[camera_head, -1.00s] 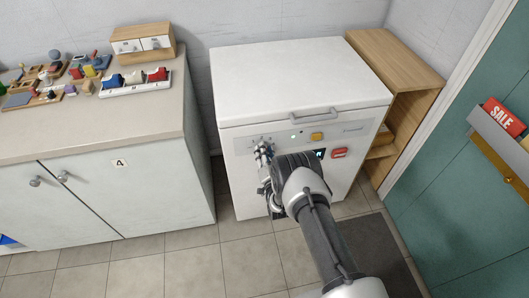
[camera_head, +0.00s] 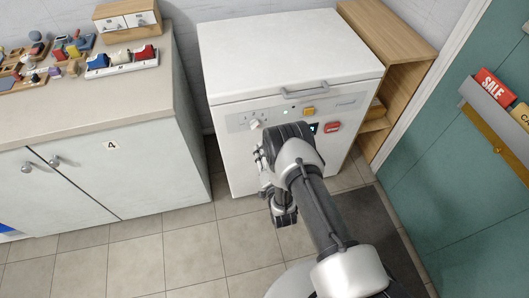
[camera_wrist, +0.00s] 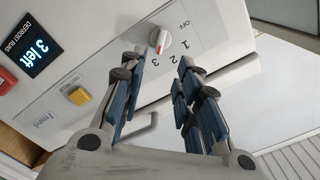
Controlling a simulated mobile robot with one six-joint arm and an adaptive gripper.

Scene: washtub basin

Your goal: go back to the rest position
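My gripper (camera_wrist: 160,85) is open and empty in the wrist view, its two blue-padded fingers apart. It is in front of the white chest freezer (camera_head: 290,58). The freezer's dial (camera_wrist: 160,41) lies beyond the fingertips, apart from them. The dial also shows in the head view (camera_head: 255,124), left of my arm. In the wrist view the display (camera_wrist: 40,50) reads "3 left" beside "DEFROST RUNS". In the head view my arm hides part of the freezer's front, and the fingers are hard to make out.
A yellow button (camera_head: 308,111) and a red switch (camera_head: 332,127) are on the freezer's front. A grey cabinet (camera_head: 100,175) with small items on top stands left. A wooden shelf (camera_head: 395,40) and a teal door (camera_head: 460,180) are right. Tiled floor (camera_head: 190,245) is open in front.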

